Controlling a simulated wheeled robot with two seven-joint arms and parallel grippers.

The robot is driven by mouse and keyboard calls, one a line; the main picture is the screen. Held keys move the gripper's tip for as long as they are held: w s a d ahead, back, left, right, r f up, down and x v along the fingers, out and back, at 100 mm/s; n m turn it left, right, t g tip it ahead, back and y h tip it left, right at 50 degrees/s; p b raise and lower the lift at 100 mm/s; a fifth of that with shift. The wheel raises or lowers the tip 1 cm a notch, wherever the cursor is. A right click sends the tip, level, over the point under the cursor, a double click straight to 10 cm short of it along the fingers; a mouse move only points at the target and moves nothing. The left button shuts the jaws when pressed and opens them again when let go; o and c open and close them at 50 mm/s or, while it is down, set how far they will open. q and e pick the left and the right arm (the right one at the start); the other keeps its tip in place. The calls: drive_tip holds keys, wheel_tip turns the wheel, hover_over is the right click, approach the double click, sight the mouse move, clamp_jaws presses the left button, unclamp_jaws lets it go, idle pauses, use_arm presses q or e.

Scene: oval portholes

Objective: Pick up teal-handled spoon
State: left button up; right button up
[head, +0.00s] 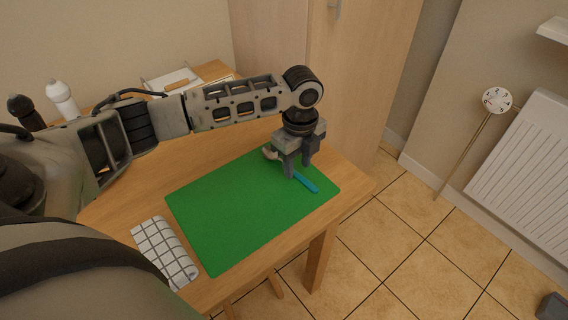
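The teal-handled spoon (307,183) lies on the green mat (235,215) near its far right edge. Its teal handle points toward the lower right, and its pale bowl shows at the upper left, partly hidden by the gripper. My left gripper (298,168) points down over the middle of the spoon. Its two fingers are apart, with a gap between them. Whether the fingers straddle or touch the spoon, I cannot tell. My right gripper cannot be made out.
A folded checked cloth (165,251) lies at the mat's near left corner. A white bottle (62,98) and a dark bottle (25,111) stand at the far left. A white tray (172,82) sits at the back. A tall wooden cabinet (320,70) stands behind the table. Most of the mat is clear.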

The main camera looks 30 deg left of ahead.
use_arm(q)
drive_tip(key=shift+f, duration=0.85)
clamp_jaws()
drive_tip(key=shift+r, duration=0.15)
